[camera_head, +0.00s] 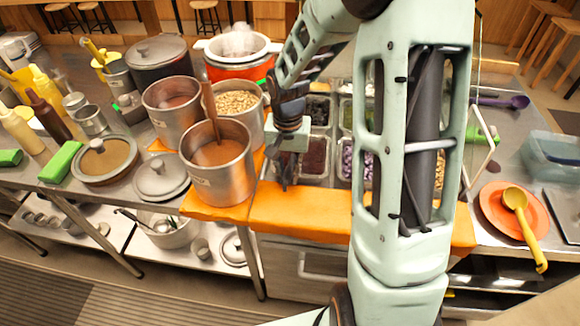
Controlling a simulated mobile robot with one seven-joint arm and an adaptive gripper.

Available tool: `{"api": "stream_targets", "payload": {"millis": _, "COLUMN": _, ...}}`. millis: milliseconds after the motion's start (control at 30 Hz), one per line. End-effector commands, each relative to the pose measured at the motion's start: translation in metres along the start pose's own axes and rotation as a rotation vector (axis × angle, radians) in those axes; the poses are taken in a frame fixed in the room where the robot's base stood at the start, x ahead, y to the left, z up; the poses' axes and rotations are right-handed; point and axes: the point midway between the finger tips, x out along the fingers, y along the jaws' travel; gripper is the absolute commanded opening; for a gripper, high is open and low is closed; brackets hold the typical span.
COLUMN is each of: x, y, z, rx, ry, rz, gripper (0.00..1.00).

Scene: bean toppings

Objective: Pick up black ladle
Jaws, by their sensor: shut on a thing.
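My gripper (285,182) points down over the near edge of the topping containers, just right of the soup pot with the brown handle. Its dark fingers look closed together around something thin and dark, most likely the black ladle's handle. The ladle's outline does not stand out from the dark fingers, and its bowl cannot be made out. I cannot tell whether it is lifted or still rests in a container. My arm hides part of the containers on the right.
A steel pot of brown liquid (232,178) and a pot of beans (247,120) stand close on the left. An orange strip (300,212) runs along the counter front. A yellow ladle (518,205) lies on an orange plate (490,197). A purple ladle (512,101) lies behind.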

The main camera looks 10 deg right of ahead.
Motion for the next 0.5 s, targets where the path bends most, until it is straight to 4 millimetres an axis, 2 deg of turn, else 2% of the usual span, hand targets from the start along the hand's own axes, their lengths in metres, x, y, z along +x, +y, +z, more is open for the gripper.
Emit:
{"api": "stream_targets", "payload": {"millis": 267, "x": -0.018, "y": 0.000, "z": 0.000, "rx": 0.000, "ry": 0.001, "rz": 0.000, "gripper": 0.00}}
{"api": "stream_targets", "payload": {"millis": 400, "x": -0.039, "y": 0.000, "z": -0.001, "rx": 0.000, "ry": 0.002, "rz": -0.001, "gripper": 0.00}}
{"api": "stream_targets", "payload": {"millis": 500, "x": -0.060, "y": 0.010, "z": 0.014, "rx": 0.001, "ry": 0.002, "rz": 0.001, "gripper": 0.00}}
